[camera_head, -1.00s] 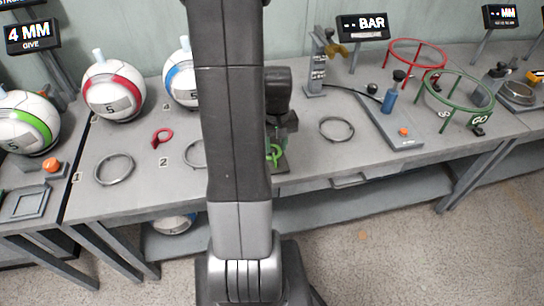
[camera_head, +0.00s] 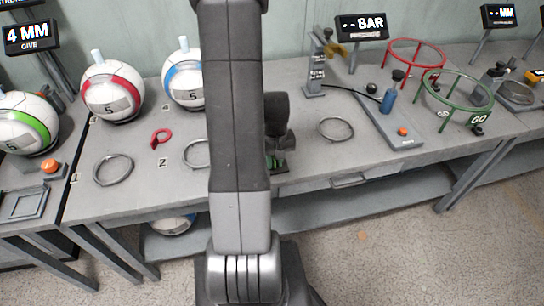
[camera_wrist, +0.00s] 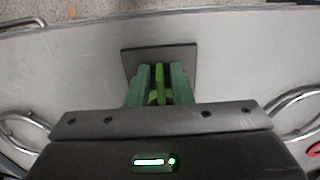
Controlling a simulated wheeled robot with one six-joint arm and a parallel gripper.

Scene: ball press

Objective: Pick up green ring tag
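The bright green ring tag (camera_wrist: 160,78) shows in the wrist view, directly between the two dark green fingers of my gripper (camera_wrist: 160,92). The fingers are close on either side of it, and I cannot tell whether they press on it. Below them is a dark square plate (camera_wrist: 188,54) on the grey bench. In the head view my gripper (camera_head: 276,158) is down at the bench's front part, partly behind my arm. The tag cannot be made out clearly there.
A red ring tag (camera_head: 161,137) lies on the bench to the left, near a metal ring (camera_head: 113,170). Another metal ring (camera_head: 335,128) lies to the right. Balls stand behind at left. A red ring stand (camera_head: 415,50) and a green one (camera_head: 458,95) stand at right.

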